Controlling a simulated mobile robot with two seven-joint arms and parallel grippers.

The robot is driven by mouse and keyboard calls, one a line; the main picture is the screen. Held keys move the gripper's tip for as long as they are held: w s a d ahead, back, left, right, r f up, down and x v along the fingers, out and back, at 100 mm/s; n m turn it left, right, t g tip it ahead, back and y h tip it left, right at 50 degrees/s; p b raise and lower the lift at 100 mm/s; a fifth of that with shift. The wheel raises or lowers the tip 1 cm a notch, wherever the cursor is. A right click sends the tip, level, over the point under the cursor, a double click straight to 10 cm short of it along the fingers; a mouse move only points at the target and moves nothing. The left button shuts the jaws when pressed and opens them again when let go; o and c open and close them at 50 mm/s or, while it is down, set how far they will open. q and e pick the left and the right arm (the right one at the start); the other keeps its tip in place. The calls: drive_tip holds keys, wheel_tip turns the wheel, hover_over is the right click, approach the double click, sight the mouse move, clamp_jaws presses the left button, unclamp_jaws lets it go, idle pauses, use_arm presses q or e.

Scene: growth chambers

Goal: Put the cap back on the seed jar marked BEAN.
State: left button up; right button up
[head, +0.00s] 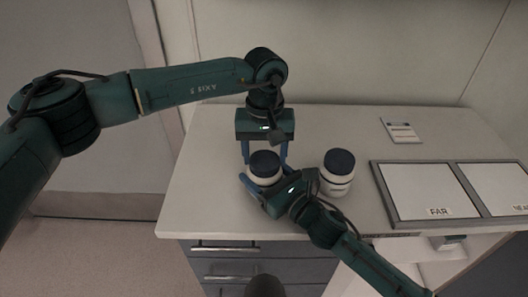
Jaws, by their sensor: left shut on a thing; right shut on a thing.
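A white jar (262,176) stands on the counter near its front left, with a dark blue cap (265,162) at its mouth. My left gripper (265,158) comes from above and behind, its blue fingers shut on either side of the cap. My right gripper (258,186) reaches in from the front right and is shut on the jar's body. I cannot tell whether the cap is fully seated or just resting. The jar's label is hidden by my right gripper, so I cannot read its name.
A second white jar (335,186) with a dark cap (339,162) stands close to the right. Beyond it are grey-framed panels, one marked FAR (428,190). A small card-like item (401,130) lies at the back right. The counter's back left is clear.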

use_arm(q)
drive_tip(key=m, duration=0.6)
drive_tip(key=shift+d, duration=0.1)
drive_tip(key=o, duration=1.1)
drive_tip(key=shift+r, duration=0.1)
wheel_tip(320, 180, up, 12)
drive_tip(key=shift+f, duration=0.1)
use_arm(e)
drive_tip(key=o, duration=1.9)
drive_tip(key=shift+o, duration=0.2)
